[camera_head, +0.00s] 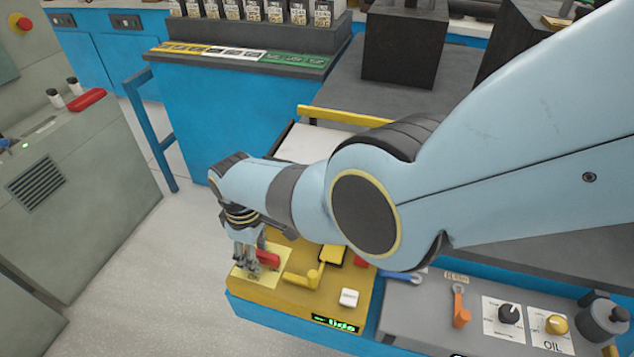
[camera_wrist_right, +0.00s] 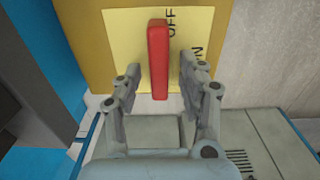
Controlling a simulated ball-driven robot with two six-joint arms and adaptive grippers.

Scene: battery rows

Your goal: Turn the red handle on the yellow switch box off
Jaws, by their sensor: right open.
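The yellow switch box (camera_head: 290,302) stands at the lower middle of the head view; its face also shows in the right wrist view (camera_wrist_right: 80,45). The red handle (camera_wrist_right: 158,62) stands upright in the wrist view, over a pale yellow plate (camera_wrist_right: 125,28) marked OFF and ON to the handle's right. In the head view the handle (camera_head: 268,259) is partly hidden by my right gripper (camera_head: 246,264). That gripper (camera_wrist_right: 158,85) is open, one finger each side of the handle's lower part, with visible gaps. My left gripper is not in view.
A yellow lever (camera_head: 305,277) and a white switch (camera_head: 349,298) sit on the same box, right of the handle. A grey panel with an orange lever (camera_head: 460,308) and knobs lies further right. A grey cabinet (camera_head: 75,200) stands left, with open floor between.

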